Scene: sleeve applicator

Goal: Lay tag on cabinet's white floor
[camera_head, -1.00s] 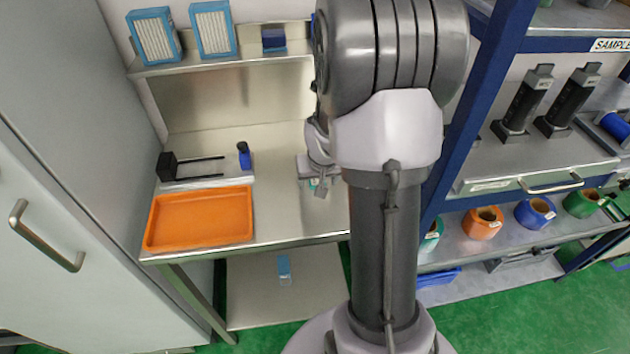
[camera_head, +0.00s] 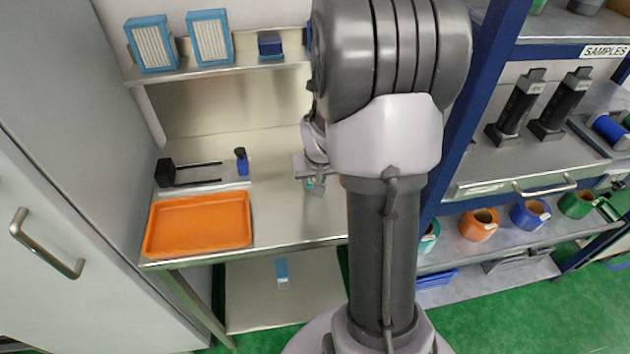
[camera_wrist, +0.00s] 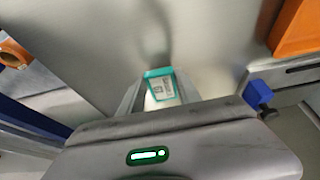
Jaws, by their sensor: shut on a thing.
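An orange tray (camera_head: 198,224) lies on the bench's (camera_head: 285,225) front left. Behind it stand a black-ended fixture (camera_head: 190,175) and a small blue bottle (camera_head: 242,161). A blue-framed rack (camera_head: 530,215) with tape rolls stands at the right. Green floor (camera_head: 530,315) lies in front.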

